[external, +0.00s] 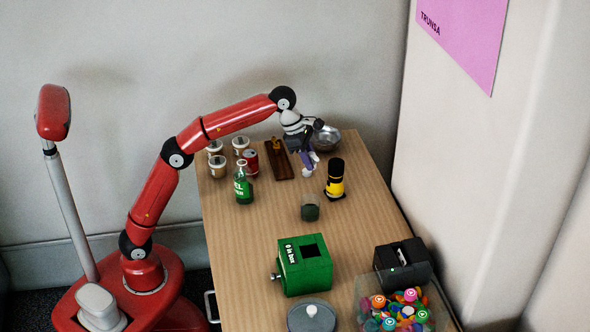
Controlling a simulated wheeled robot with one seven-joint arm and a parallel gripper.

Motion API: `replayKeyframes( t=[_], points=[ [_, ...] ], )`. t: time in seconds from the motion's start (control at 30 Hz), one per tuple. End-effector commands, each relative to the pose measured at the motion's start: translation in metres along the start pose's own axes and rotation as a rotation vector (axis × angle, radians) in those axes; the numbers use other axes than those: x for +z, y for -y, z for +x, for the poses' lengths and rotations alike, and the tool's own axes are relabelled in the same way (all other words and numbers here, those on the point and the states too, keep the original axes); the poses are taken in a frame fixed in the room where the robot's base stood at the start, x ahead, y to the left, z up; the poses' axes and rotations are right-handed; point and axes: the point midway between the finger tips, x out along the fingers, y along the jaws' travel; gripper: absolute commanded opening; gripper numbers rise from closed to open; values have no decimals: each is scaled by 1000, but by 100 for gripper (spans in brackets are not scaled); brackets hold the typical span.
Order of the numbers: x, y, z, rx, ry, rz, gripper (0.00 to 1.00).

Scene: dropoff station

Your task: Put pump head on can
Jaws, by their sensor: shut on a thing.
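My gripper (305,155) hangs over the far part of the wooden table, pointing down. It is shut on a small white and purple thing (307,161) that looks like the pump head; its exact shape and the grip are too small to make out. A red can (250,164) stands upright to the left of my gripper, beyond the brown tray. Nothing shows on top of the can. The held thing is apart from the can.
A brown tray (283,172) lies between can and gripper. A green bottle (243,186), several pale jars (217,166), a metal bowl (327,139), a black-yellow cylinder (335,182) and a dark cup (310,209) stand around. A green box (306,268) is nearer. The table's middle left is clear.

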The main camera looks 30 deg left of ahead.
Motion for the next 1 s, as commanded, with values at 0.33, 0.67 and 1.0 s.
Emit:
replayKeyframes(
  t=[0.33, 0.67, 1.0],
  points=[
    [-86, -60, -62, 2, 5, -10, 6],
    [-156, -73, -110, -5, 7, -1, 6],
    [-188, -67, -128, -13, 8, 7, 6]
  ],
)
